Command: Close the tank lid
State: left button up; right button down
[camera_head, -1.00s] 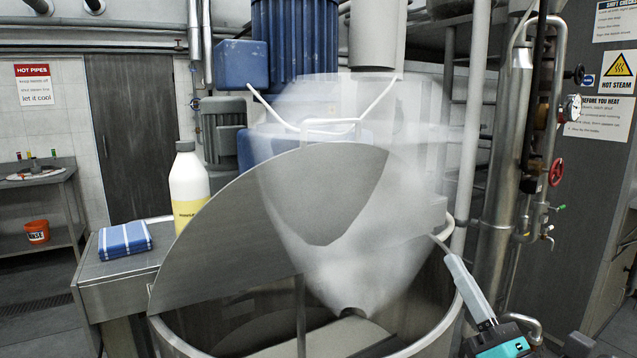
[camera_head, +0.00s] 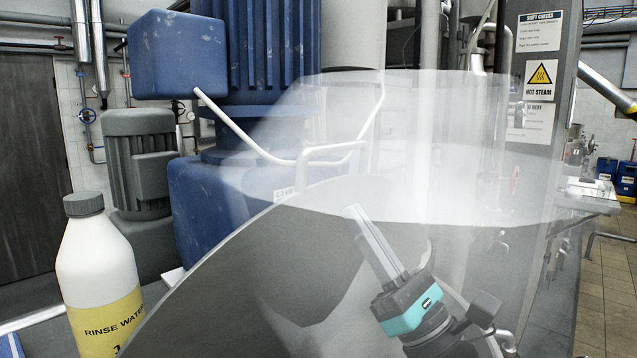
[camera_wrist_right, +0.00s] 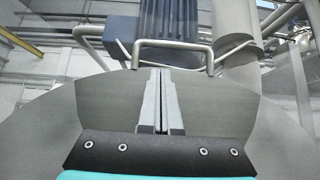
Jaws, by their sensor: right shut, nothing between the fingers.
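The tank lid (camera_head: 235,275) is a large grey metal half-disc, standing raised and tilted in the head view. Its bent-bar handle (camera_head: 330,152) sticks up at the top edge. My right gripper (camera_head: 353,212) is in front of the lid, a little below and right of the handle, shut and empty. In the right wrist view, the fingers (camera_wrist_right: 160,75) point up across the lid (camera_wrist_right: 100,105) toward the handle (camera_wrist_right: 172,44); a small gap seems to remain. The tank opening is mostly hidden in the head view. My left gripper is not in view.
A pale translucent shape (camera_head: 430,140), steam or a clear cover, overlaps the lid. A blue motor (camera_head: 265,50) and a white bar stand behind. A rinse water bottle (camera_head: 98,270) is at left. The tiled floor (camera_head: 605,275) at far right is clear.

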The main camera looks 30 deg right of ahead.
aim_at(325, 181)
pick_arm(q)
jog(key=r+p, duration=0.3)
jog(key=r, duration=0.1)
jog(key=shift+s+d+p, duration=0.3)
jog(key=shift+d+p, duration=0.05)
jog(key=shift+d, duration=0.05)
pick_arm(e)
jog(key=x, duration=0.9)
jog(key=shift+r, duration=0.2)
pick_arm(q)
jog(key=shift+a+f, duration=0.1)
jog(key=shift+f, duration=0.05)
